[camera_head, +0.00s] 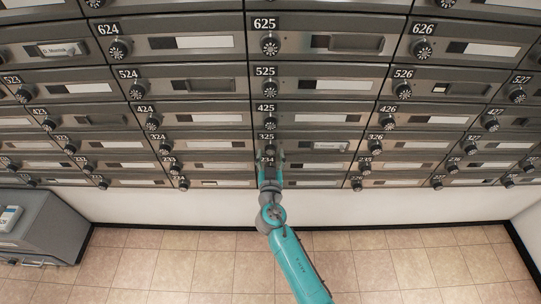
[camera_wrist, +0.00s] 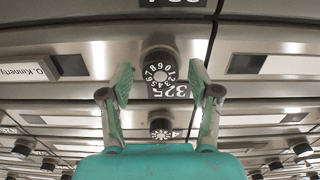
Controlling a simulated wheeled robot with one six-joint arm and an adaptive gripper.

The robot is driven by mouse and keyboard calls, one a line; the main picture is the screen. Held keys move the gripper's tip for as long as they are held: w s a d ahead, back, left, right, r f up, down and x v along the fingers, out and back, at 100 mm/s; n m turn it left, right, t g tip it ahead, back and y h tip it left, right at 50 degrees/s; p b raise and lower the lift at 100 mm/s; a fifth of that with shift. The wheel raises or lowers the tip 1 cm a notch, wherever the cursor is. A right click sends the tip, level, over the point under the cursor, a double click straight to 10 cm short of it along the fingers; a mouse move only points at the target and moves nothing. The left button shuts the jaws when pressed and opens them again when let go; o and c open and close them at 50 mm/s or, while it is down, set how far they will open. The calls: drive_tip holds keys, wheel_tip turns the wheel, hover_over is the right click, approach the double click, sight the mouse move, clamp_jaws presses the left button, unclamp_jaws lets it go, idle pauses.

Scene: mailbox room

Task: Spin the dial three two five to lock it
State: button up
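The dial of box 325 (camera_wrist: 160,69) is a round black knob with white numerals. In the wrist view, which shows the boxes upside down, it sits between my gripper's (camera_wrist: 161,74) two fingers. The fingers are spread with a gap on both sides of the dial, and I see no contact. The 325 label (camera_wrist: 168,91) is just below it in that view. In the head view the 325 label (camera_head: 267,138) is in the lower middle of the wall, with my gripper (camera_head: 270,160) in front of the boxes just below it, partly covering that area.
Rows of metal mailboxes with similar dials surround it, such as dial 425 (camera_head: 267,121). Another dial (camera_wrist: 161,128) lies below in the wrist view. A grey cabinet (camera_head: 42,228) stands at the left. The tiled floor (camera_head: 160,262) in front is clear.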

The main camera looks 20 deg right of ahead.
drive_tip(key=v, duration=1.2)
idle(0.6)
drive_tip(key=s+d+f+n+g+y, duration=0.1)
drive_tip(key=s+f+n+g+y, duration=0.2)
drive_tip(key=s, duration=0.9)
drive_tip(key=s+d+f+n+y, duration=0.15)
drive_tip(key=s+f, duration=0.35)
drive_tip(key=s, duration=0.6)
drive_tip(key=s+d+r+m+y, duration=0.1)
drive_tip(key=s+r, duration=1.3)
drive_tip(key=s, duration=0.4)
drive_tip(key=shift+d+t, duration=0.25)
drive_tip(key=shift+t, duration=0.05)
drive_tip(key=shift+s+r, duration=0.15)
